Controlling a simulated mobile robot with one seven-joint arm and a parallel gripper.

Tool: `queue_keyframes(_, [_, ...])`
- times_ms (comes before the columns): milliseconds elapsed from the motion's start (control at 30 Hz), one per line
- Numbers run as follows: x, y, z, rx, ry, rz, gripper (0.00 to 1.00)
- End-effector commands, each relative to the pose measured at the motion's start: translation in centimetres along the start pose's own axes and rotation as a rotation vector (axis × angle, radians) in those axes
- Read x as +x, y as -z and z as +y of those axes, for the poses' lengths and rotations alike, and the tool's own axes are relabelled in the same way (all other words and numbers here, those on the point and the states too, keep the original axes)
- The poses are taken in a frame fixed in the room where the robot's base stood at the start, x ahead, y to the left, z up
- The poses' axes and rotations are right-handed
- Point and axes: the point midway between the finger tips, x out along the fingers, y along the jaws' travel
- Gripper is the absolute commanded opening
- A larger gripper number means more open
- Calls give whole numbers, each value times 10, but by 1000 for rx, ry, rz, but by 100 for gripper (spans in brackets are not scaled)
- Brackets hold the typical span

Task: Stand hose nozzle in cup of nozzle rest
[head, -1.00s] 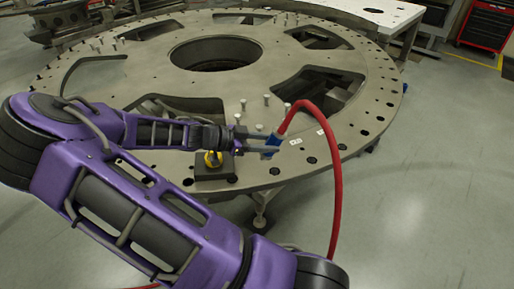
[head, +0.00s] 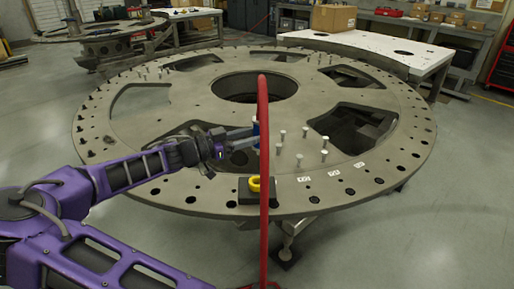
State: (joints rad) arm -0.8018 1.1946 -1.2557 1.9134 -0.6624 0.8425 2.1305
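The hose nozzle (head: 256,128) shows as a small blue piece, mostly hidden behind its red hose (head: 264,170). My gripper (head: 253,136) reaches in from the left, its grey fingers ending at the blue nozzle and closed on it. The hose rises to a bend just above the nozzle, then drops past the front of the plate. The nozzle rest is a dark block (head: 245,197) with a yellow cup (head: 254,184) on the plate's near edge. The nozzle is held above and behind the cup in the picture. The hose covers part of the rest's right side.
The round steel turret plate (head: 190,110) has a large centre hole and several cut-outs. Several upright pins (head: 299,160) stand right of the gripper. White labels (head: 305,179) lie on the plate's near right. A white table (head: 380,48) with a cardboard box stands behind.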

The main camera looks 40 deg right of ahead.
Motion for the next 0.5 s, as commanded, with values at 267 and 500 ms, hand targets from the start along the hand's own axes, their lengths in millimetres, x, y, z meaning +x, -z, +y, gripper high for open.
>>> queue_keyframes(267, [-2, 2, -2, -4, 8, 12, 0])
queue_keyframes(500, [-2, -17, -2, -4, 7, 11, 0])
